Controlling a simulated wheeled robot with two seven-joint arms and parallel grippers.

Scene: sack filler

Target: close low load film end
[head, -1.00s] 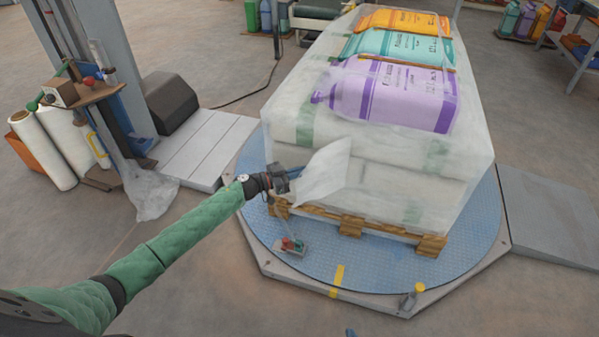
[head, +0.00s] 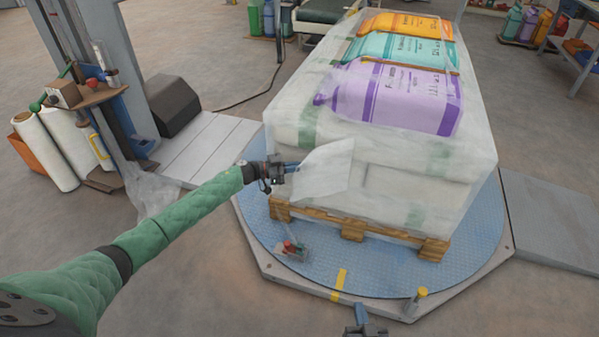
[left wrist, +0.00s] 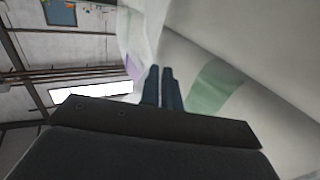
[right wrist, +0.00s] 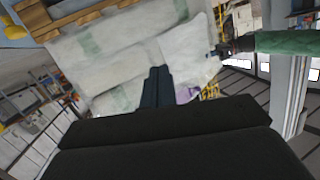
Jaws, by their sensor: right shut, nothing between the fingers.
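The stretch-wrapped load (head: 375,190) of sacks stands on a wooden pallet (head: 352,229). A loose flap of white film, the film end (head: 325,170), sticks out low from its near left corner. My left gripper (head: 291,168) is at the flap's left edge. In the left wrist view, its fingers (left wrist: 160,88) are close together with film just beyond them; whether film lies between them is unclear. My right gripper (head: 361,316) shows at the bottom of the head view, away from the load. In the right wrist view, its fingers (right wrist: 158,86) are shut and empty.
The pallet stands on a round blue turntable (head: 290,270) with a yellow mark and a small yellow post (head: 419,296). The wrapper mast (head: 90,80) stands at left, with film hanging from it (head: 150,190). A grey ramp (head: 550,220) lies at right.

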